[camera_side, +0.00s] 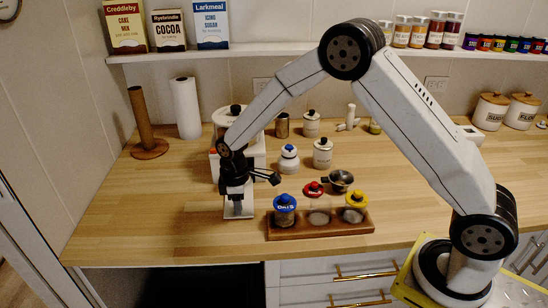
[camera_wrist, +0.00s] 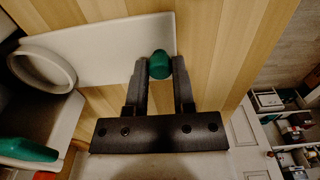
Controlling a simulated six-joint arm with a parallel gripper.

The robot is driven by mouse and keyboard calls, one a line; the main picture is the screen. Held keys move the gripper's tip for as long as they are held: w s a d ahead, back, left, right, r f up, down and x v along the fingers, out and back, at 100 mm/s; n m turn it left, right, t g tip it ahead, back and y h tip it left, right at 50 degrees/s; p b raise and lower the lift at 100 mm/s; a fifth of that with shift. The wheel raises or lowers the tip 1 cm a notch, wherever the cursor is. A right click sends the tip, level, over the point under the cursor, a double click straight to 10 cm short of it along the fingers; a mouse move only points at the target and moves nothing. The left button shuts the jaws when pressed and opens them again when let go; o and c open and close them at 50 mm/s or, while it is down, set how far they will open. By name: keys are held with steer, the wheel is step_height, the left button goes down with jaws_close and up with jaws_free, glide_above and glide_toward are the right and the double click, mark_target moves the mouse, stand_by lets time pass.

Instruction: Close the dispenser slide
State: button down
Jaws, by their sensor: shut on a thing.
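The dispenser (camera_side: 256,150) is a white box with a dark knob on top, partly hidden behind my arm in the side view. Its white slide (camera_side: 238,211) sticks out at the front, over the wooden counter. In the wrist view the slide (camera_wrist: 105,52) is a flat pale plate with a green knob (camera_wrist: 159,65) near its outer end. My gripper (camera_wrist: 160,68) is shut on this knob, with one dark finger on each side. In the side view my gripper (camera_side: 237,193) is low over the slide and hides the knob.
A wooden rack (camera_side: 345,226) with blue-, red- and yellow-lidded jars stands right of the slide. A small metal pan (camera_side: 341,179) and white canisters (camera_side: 323,153) are behind it. A paper roll (camera_side: 186,108) stands back left. The counter left of the slide is clear.

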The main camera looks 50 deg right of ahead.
steer(key=shift+w+d, duration=0.5)
steer(key=shift+w, duration=0.05)
steer(key=shift+c, duration=2.2)
jaws_free()
step_height(320, 180, up, 8)
